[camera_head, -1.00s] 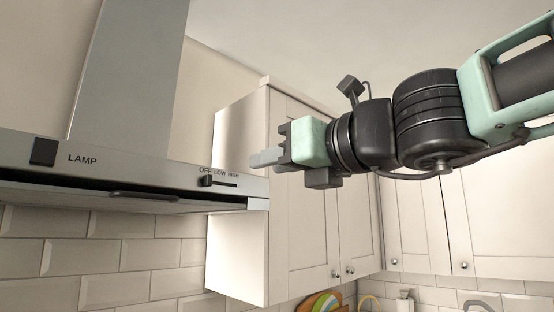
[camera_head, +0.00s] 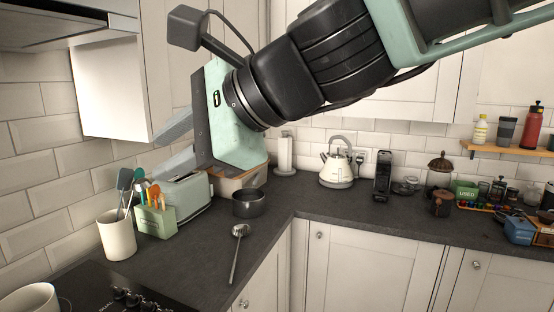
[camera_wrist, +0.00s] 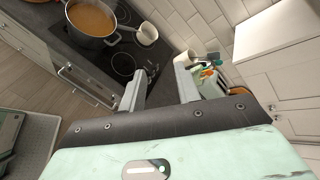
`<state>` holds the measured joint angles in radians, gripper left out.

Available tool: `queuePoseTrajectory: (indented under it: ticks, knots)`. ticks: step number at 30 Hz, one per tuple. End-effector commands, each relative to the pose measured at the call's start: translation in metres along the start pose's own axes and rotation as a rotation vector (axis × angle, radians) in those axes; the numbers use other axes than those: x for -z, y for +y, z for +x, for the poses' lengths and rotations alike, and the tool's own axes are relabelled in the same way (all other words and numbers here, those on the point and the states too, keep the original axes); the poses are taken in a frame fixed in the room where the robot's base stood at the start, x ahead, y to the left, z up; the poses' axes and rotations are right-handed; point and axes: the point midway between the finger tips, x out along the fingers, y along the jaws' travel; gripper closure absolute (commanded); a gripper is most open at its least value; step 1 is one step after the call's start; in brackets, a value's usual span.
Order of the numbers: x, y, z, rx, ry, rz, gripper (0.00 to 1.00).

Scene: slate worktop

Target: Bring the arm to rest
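My gripper (camera_head: 175,145) is in the air above the left part of the worktop in the head view, pointing left. Its two grey fingers are apart with nothing between them, and they also show apart in the wrist view (camera_wrist: 160,85). My arm reaches in from the upper right, tilted down to the left. The gripper hides part of the wall and the area behind the toaster. The gripper looks clear of everything around it.
Below lie a toaster (camera_head: 188,198), a utensil crock (camera_head: 117,236), a dark pot (camera_head: 248,204) and a ladle (camera_head: 237,250). A range hood (camera_head: 60,22) is upper left. A kettle (camera_head: 336,168) stands farther back. A pot of soup (camera_wrist: 92,22) sits on the hob.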

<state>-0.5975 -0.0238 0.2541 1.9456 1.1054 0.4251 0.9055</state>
Motion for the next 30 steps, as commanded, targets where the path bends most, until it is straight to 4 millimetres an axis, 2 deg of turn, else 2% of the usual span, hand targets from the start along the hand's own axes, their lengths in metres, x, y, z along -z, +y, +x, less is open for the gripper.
queuePoseTrajectory:
  ticks: [1,5,9,12,15,18,21,30]
  knots:
    - [0.023,0.036,0.004,-0.076,0.038,-0.125,0.67]
    - [0.070,0.119,0.000,-0.296,0.085,-0.469,0.67]
    - [0.120,0.206,-0.020,-0.559,0.065,-0.818,0.67]
    - [0.151,0.261,-0.042,-0.744,0.008,-1.040,0.67]
    - [0.176,0.304,-0.065,-0.902,-0.070,-1.215,0.67]
    - [0.192,0.332,-0.084,-1.013,-0.143,-1.336,0.67]
    - [0.200,0.346,-0.095,-1.074,-0.190,-1.403,0.67]
    - [0.202,0.350,-0.099,-1.094,-0.208,-1.428,0.67]
